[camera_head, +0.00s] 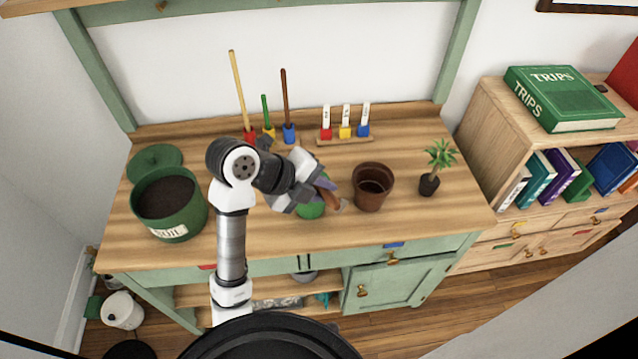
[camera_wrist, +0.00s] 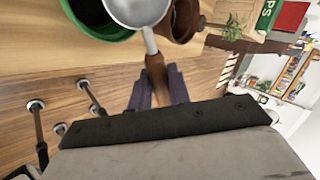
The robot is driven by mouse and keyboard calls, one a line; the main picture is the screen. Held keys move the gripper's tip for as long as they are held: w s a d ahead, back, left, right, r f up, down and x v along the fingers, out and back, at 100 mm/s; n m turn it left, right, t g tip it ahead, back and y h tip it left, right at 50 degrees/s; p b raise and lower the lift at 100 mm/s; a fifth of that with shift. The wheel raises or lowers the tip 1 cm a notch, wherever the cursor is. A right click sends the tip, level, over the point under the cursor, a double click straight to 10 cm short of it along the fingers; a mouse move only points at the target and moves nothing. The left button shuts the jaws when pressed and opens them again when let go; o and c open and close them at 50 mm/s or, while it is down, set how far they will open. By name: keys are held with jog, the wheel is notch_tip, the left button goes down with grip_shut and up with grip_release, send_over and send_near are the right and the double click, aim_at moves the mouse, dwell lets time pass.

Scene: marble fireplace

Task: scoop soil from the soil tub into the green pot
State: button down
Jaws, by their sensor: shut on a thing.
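My gripper (camera_head: 325,190) is shut on the wooden handle of a metal scoop (camera_wrist: 140,10); the fingers around the handle show in the wrist view (camera_wrist: 160,88). In the wrist view the scoop's grey head lies at the top edge, between the green pot (camera_wrist: 98,35) and a brown pot. I cannot tell whether it holds soil. In the head view the green pot (camera_head: 310,211) is mostly hidden behind my gripper, at the bench middle. The green soil tub (camera_head: 172,228), labelled SOIL and full of dark soil, stands at the left of the bench.
An empty-looking brown pot (camera_head: 372,190) stands just right of my gripper, with a small potted plant (camera_head: 430,183) farther right. A green lid (camera_head: 155,158) lies behind the tub. Coloured stakes (camera_head: 288,105) and a label rack (camera_head: 345,135) stand at the back. The front right bench is clear.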

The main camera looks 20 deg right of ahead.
jog(key=y+p, duration=0.1)
jog(key=r+y+p, duration=0.1)
jog(key=shift+w+d+r+y+p, duration=0.1)
jog(key=shift+d+y+p, duration=0.15)
jog(key=shift+y+p, duration=0.05)
jog(key=shift+d+r+y+p, duration=0.2)
jog(key=shift+r+y+p, duration=0.3)
jog(key=shift+y+p, duration=0.15)
jog(key=shift+d, duration=0.1)
jog(key=shift+d+r+n+g+y+b, duration=0.15)
jog(key=shift+d+r+y, duration=0.1)
jog(key=shift+r+y, duration=0.45)
jog(key=shift+d+r+n+g+y+b, duration=0.1)
jog(key=shift+d+r+y, duration=0.25)
jog(key=shift+y, duration=0.5)
jog(key=shift+d+r+n+g+y+b, duration=0.1)
jog(key=shift+d+r+n+g+y, duration=0.05)
jog(key=shift+r+y, duration=0.6)
jog(key=shift+f, duration=0.1)
